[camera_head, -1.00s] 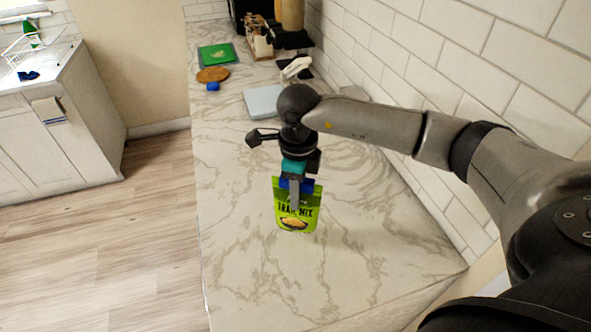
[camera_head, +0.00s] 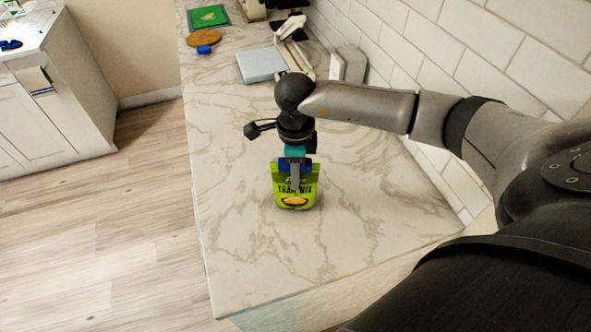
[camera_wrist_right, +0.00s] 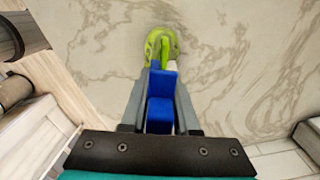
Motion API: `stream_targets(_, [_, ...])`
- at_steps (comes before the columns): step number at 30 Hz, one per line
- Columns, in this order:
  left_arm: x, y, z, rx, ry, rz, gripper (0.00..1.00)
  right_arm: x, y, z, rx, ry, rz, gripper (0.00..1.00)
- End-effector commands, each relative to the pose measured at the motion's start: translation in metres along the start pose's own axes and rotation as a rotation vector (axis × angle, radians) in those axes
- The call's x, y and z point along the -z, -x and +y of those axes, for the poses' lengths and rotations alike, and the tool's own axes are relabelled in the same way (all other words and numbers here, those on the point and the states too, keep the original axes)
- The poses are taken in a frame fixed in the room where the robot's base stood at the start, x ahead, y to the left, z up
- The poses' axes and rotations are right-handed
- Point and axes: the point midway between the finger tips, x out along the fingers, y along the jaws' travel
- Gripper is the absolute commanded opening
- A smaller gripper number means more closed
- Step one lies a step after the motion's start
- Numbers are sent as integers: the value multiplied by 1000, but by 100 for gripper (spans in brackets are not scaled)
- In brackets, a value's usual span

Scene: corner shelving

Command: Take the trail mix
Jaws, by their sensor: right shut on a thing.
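The trail mix (camera_head: 296,200) is a green pouch with dark lettering, roughly upright over the near part of the marble counter in the head view. My right gripper (camera_head: 296,182) comes down from above and is shut on the top of the pouch. In the right wrist view, the trail mix (camera_wrist_right: 161,42) shows as a green rim beyond the blue finger pads of my right gripper (camera_wrist_right: 163,70). I cannot tell whether the pouch bottom touches the counter. My left gripper is not in view.
The marble counter (camera_head: 240,250) is clear around the pouch. Farther back are a pale blue-grey box (camera_head: 262,65), a round wooden board (camera_head: 204,38), a blue item (camera_head: 204,50) and a green board (camera_head: 209,16). A tiled wall (camera_head: 440,60) bounds the right; open floor (camera_head: 120,230) lies left.

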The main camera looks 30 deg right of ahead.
Motion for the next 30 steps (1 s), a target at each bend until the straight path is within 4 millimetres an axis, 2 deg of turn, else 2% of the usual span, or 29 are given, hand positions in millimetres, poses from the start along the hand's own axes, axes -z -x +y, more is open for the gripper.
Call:
stream_targets(6, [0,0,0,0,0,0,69,0,1,-1,2,-1,-1,0])
stream_targets(7, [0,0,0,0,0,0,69,0,1,-1,2,-1,-1,31])
stream_targets(16, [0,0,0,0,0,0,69,0,0,0,1,-1,0,64])
stream_targets(25, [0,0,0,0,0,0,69,0,3,0,1,-1,1,64])
stream_targets(30, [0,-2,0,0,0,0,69,0,24,-1,4,0,-2,64])
